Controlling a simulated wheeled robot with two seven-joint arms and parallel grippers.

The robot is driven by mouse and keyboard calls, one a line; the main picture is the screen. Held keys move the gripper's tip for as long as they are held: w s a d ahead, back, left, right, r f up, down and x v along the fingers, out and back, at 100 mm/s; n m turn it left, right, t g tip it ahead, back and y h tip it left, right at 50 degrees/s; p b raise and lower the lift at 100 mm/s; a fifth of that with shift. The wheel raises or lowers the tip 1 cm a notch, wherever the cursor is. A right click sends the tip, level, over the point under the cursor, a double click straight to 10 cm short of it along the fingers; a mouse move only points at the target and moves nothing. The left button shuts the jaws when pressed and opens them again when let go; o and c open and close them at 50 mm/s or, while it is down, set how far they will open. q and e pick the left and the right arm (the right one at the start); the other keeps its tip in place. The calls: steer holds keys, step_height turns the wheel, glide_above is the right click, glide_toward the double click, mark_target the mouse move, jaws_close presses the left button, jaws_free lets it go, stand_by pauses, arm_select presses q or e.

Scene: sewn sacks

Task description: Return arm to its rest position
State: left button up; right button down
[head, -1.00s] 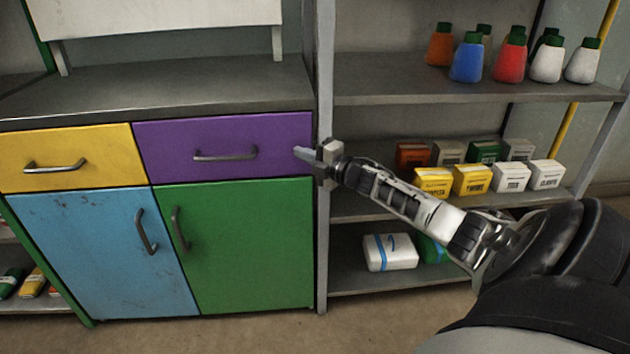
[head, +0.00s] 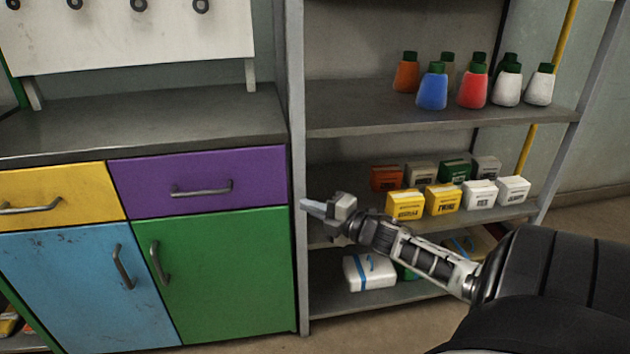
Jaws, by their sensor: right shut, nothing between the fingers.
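My right arm comes in from the lower right of the head view. My right gripper (head: 312,207) is shut and empty. It shows in front of the shelf unit's left post, just right of the purple drawer (head: 245,172), and appears apart from it. My left gripper is not in view.
The cabinet has a yellow drawer (head: 70,193), a blue door (head: 70,285) and a green door (head: 225,270), all closed. The shelf unit (head: 350,125) holds several bottles, several small boxes (head: 405,205) and a white sack with a blue band (head: 368,272). The cabinet top (head: 180,112) is clear.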

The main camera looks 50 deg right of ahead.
steer(key=shift+s, duration=0.45)
